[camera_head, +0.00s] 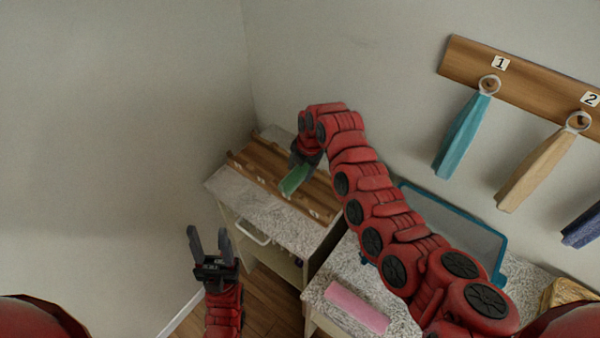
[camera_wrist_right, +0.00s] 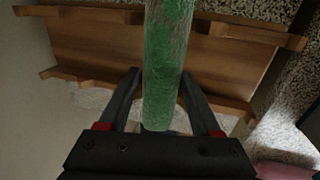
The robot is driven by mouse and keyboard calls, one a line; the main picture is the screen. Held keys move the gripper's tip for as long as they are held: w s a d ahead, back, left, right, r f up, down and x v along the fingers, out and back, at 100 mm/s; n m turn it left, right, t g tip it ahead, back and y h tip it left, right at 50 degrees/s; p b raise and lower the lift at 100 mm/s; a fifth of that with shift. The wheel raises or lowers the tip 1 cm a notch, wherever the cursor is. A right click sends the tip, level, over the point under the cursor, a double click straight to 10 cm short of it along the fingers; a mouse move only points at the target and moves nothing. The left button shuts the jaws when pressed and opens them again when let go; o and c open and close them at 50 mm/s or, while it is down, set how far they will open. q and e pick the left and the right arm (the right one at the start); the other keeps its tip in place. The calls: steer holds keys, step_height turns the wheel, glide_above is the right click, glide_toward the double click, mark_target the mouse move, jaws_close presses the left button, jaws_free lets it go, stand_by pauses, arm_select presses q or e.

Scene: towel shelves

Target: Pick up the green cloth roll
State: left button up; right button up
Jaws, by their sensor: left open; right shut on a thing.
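The green cloth roll (camera_head: 295,179) is held in my right gripper (camera_head: 303,160), above the wooden rack (camera_head: 262,182) on the speckled counter. In the right wrist view the green roll (camera_wrist_right: 166,65) passes between the two fingers of my right gripper (camera_wrist_right: 162,95), which is shut on it. The roll's far end runs out of the top of that view. My left gripper (camera_head: 209,243) is open and empty, in front of the cabinet at the lower left.
A pink roll (camera_head: 356,306) lies on the nearer counter (camera_head: 325,290). A blue-edged bin (camera_head: 497,247) stands behind my right arm. Teal (camera_head: 462,135), tan (camera_head: 537,172) and dark blue (camera_head: 582,228) towels hang from a numbered wall board (camera_head: 530,88). The left wall is bare.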

steer(key=shift+r+b, duration=0.9)
steer(key=s+d+r+p, duration=0.1)
steer(key=s+d+p, duration=0.1)
steer(key=s, duration=0.5)
steer(key=s+d+r+p, duration=0.1)
steer(key=s+d+p, duration=0.1)
steer(key=s, duration=0.6)
steer(key=shift+s+d, duration=0.2)
steer(key=shift+d, duration=0.2)
